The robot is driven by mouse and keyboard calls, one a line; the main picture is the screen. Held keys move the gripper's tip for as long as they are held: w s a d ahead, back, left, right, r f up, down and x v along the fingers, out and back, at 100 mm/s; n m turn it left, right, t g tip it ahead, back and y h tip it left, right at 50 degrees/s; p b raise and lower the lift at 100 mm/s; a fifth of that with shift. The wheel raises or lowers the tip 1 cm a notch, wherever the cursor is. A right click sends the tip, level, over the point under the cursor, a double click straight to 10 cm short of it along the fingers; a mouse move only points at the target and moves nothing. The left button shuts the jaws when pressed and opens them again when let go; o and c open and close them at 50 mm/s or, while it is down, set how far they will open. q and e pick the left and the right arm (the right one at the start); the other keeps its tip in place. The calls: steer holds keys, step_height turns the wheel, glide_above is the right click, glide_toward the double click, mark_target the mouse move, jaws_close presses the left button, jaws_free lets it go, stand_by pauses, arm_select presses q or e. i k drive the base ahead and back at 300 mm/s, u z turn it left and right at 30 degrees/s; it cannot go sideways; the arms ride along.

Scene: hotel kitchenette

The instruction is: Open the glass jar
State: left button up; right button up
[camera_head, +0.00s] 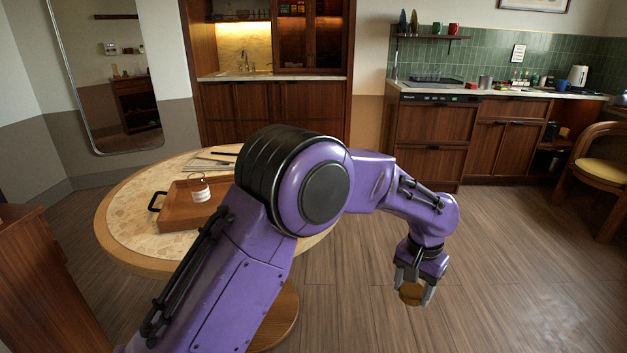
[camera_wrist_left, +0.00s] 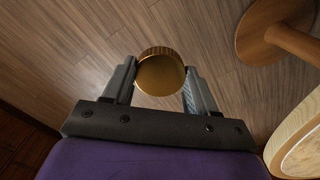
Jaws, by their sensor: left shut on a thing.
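The glass jar (camera_head: 200,188) stands upright in a wooden tray on the round table at the left, with a pale label on its side. A wire loop shows at its top, and no lid can be made out on it. My left gripper (camera_head: 412,286) is out over the floor, right of the table. It is shut on a round gold lid (camera_wrist_left: 161,72) with a ridged edge, held between both fingers; the lid also shows in the head view (camera_head: 411,295). My right gripper is in neither view.
The wooden tray (camera_head: 176,212) with black handles sits on the round table (camera_head: 124,222). Papers (camera_head: 207,164) lie behind it. My left arm hides the table's right part. Cabinets (camera_head: 432,135) line the back wall, and a chair (camera_head: 600,170) stands far right. The floor below the gripper is clear.

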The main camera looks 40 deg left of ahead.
mark_target(197, 182)
steer(key=z, duration=0.35)
steer(key=k, duration=0.6)
steer(key=u, duration=1.65)
